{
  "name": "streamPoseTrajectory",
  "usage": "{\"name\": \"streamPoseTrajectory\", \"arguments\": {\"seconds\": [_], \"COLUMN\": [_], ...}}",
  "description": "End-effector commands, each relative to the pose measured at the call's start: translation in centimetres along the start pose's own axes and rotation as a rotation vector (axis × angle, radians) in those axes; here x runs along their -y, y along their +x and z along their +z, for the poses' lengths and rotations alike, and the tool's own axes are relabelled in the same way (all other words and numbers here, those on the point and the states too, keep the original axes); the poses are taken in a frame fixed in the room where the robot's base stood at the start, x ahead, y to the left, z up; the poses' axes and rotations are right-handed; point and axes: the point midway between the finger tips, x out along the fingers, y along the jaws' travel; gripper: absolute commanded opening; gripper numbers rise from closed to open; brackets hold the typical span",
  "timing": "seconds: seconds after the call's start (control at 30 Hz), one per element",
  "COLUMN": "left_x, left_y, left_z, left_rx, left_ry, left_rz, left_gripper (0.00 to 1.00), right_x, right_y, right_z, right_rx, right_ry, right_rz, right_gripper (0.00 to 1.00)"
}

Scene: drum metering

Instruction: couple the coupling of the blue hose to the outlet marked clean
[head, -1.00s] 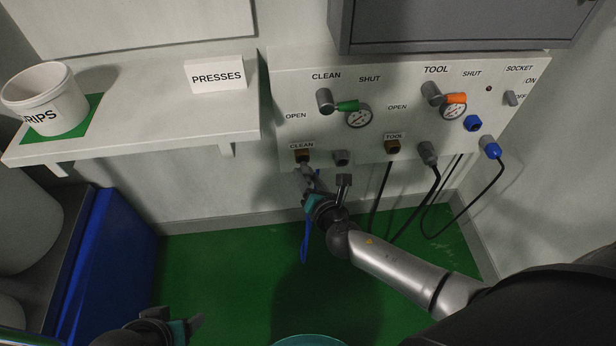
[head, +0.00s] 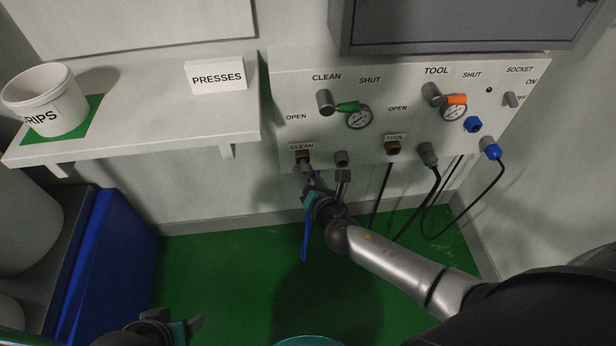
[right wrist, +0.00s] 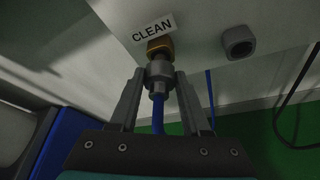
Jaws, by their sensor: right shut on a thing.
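The clean outlet is a brass fitting (head: 302,156) under the CLEAN label on the wall panel; it also shows in the right wrist view (right wrist: 159,46). My right gripper (head: 305,174) is just below it, shut on the grey coupling (right wrist: 160,72) of the blue hose. The coupling is upright, in line with the outlet, and its top meets the brass; whether it is locked cannot be told. The blue hose (head: 305,238) hangs below and also shows between the fingers (right wrist: 158,115). My left gripper (head: 194,326) is low at the left, away from the panel; its opening is unclear.
A grey fitting (head: 341,158) is right of the clean outlet. The tool outlet (head: 393,148) and black cables (head: 434,190) are farther right. A green-handled valve (head: 347,106) is above. A shelf (head: 150,137) juts out at left; a blue bin (head: 113,255) stands below it.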

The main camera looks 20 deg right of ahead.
Motion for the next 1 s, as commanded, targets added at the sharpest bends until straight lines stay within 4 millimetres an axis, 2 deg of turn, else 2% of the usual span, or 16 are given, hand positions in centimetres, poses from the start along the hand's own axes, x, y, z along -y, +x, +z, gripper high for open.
{"name": "streamPoseTrajectory", "arguments": {"seconds": [0.87,0.9,1.0], "left_x": [0.0,0.0,0.0], "left_y": [0.2,0.2,0.2], "left_z": [0.0,0.0,0.0], "left_rx": [-0.004,-0.004,-0.004], "left_ry": [0.0,0.0,0.0], "left_rz": [-0.001,-0.001,-0.001], "left_gripper": [0.66,0.66,0.66], "right_x": [-0.1,-0.1,-0.1], "right_y": [2.1,2.0,2.0], "right_z": [1.0,1.0,0.9], "right_rx": [0.003,0.002,0.002], "right_ry": [0.0,0.0,0.0], "right_rz": [0.002,0.002,0.002], "right_gripper": [0.0,0.5,0.62]}}
